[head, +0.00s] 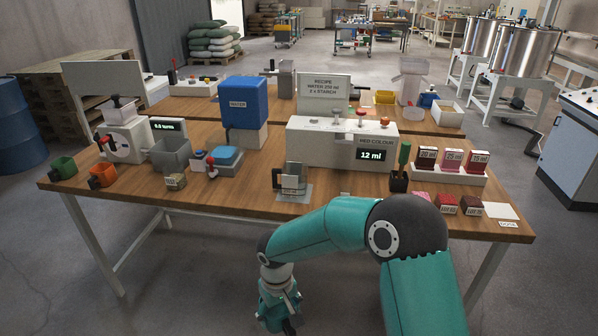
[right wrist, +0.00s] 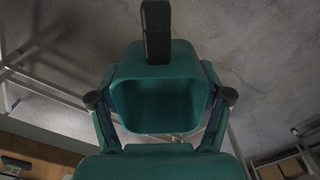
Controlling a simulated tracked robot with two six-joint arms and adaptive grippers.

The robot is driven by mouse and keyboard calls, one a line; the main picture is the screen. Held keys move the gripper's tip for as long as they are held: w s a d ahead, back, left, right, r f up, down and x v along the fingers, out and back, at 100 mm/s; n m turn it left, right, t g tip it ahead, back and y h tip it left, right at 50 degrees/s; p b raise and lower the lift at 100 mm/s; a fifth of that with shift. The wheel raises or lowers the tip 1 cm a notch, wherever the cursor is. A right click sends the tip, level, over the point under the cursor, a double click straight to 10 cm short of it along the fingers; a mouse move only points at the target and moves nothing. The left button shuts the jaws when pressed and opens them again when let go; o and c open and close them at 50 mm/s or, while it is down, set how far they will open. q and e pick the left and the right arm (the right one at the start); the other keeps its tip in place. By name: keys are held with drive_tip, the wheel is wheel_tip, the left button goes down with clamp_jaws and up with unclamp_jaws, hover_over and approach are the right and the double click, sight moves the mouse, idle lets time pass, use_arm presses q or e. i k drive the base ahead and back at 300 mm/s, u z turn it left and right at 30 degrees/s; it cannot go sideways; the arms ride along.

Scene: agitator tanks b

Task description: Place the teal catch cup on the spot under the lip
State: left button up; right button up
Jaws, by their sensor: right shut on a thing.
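The teal catch cup (right wrist: 155,105) fills the middle of the right wrist view, its open mouth towards the camera and a black handle (right wrist: 156,32) at the top. My right gripper (right wrist: 160,98) is shut on it, with a finger on each side. In the head view my right gripper (head: 280,318) hangs in front of the table's front edge; the cup cannot be told apart from it there. A small metal stand on a plate (head: 292,190) sits near the front edge. I cannot tell for sure which spot is under the lip. My left gripper is not in view.
Sample boxes (head: 452,159) stand at the right.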

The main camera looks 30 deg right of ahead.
sight(257, 171)
drive_tip(key=z, duration=0.25)
drive_tip(key=i, duration=0.9)
drive_tip(key=z, duration=0.05)
